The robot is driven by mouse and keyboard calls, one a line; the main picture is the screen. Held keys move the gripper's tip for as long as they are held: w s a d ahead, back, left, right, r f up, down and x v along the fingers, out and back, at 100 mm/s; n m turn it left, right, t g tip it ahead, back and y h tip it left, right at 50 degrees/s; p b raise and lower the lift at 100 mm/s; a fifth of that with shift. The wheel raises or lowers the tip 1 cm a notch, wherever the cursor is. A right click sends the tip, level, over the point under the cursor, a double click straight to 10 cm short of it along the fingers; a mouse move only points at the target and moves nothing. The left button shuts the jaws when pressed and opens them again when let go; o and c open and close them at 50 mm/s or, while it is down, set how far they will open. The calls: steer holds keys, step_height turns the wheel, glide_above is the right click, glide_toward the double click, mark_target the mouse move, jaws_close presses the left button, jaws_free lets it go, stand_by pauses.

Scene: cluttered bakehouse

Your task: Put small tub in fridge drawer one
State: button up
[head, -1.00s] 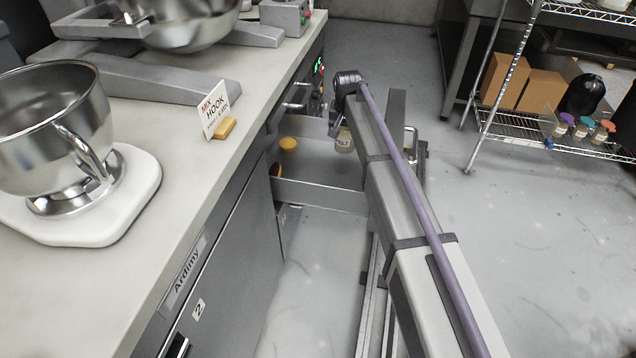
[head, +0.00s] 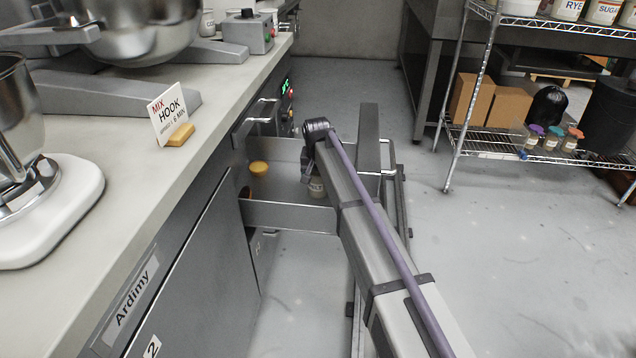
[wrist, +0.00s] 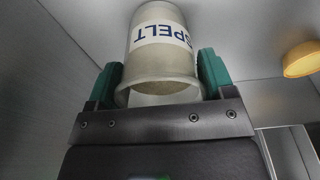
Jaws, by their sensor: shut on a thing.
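The small tub (wrist: 160,50) is pale, with a label reading SPELT. In the wrist view it sits between the two green fingertips of my gripper (wrist: 158,82), which is shut on it. In the head view the tub (head: 316,188) shows low beside my arm, within the outline of the open drawer (head: 288,217); my fingers are mostly hidden there. I cannot tell if the tub touches the drawer floor. The drawer is grey metal, pulled out from the counter front.
A yellow-topped item (head: 259,168) stands in the drawer, left of the tub; it also shows in the wrist view (wrist: 302,58). A wire shelf (head: 490,142) stands right, with open floor between.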

steer(key=o, duration=0.6)
steer(key=shift+f, duration=0.1)
steer(key=o, duration=0.5)
steer(key=shift+c, duration=0.2)
step_height(320, 180, up, 12)
steer(key=s+p, duration=0.1)
steer(key=p, duration=1.1)
steer(key=shift+s+r, duration=0.2)
steer(key=shift+s, duration=0.2)
steer(key=shift+f, duration=0.1)
